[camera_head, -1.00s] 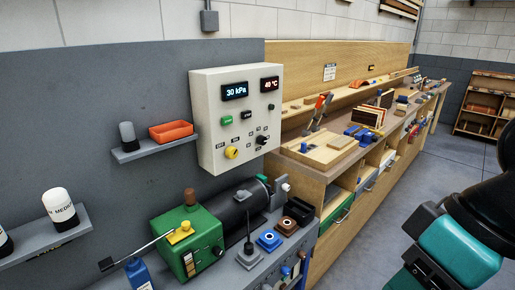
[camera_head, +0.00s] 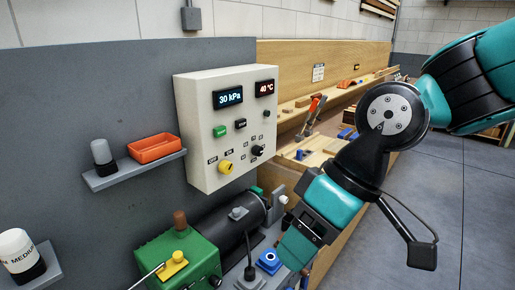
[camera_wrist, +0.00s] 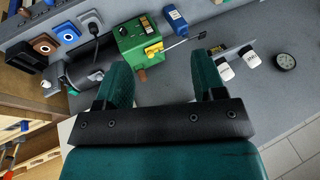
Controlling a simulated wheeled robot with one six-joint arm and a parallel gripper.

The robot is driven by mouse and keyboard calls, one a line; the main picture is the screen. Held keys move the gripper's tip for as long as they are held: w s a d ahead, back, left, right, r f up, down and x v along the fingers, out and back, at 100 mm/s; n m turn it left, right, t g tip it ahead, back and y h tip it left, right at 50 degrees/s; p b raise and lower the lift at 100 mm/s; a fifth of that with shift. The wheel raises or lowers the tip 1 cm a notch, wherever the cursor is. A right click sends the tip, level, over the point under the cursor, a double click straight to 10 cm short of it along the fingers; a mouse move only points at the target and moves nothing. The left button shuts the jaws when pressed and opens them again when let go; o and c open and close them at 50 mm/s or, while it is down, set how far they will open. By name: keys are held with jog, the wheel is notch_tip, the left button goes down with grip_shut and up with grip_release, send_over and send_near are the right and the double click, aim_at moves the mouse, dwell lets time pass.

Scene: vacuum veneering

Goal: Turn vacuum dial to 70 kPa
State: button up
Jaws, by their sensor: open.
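The cream control box (camera_head: 210,130) is on the grey wall, left of centre in the head view. My gripper (camera_head: 295,248) is below and right of the box, apart from the dial. In the wrist view its fingers (camera_wrist: 160,64) are spread, with nothing between them.
Below the box stand a green machine (camera_head: 180,255) and a black cylinder (camera_head: 235,222). A shelf with an orange tray (camera_head: 153,147) is to the left. A wooden workbench (camera_head: 350,235) lies behind my arm.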

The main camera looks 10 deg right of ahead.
jog(key=w+a+f+t+y+b, duration=0.1)
jog(key=w+a+f+y+b, duration=0.15)
jog(key=w, duration=0.85)
jog(key=m+t+y+b, duration=0.3)
jog(key=m+t, duration=0.6)
jog(key=t, duration=0.4)
send_near(261, 151)
jog(key=p+x, duration=0.6)
jog(key=x, duration=0.4)
jog(key=c, duration=0.9)
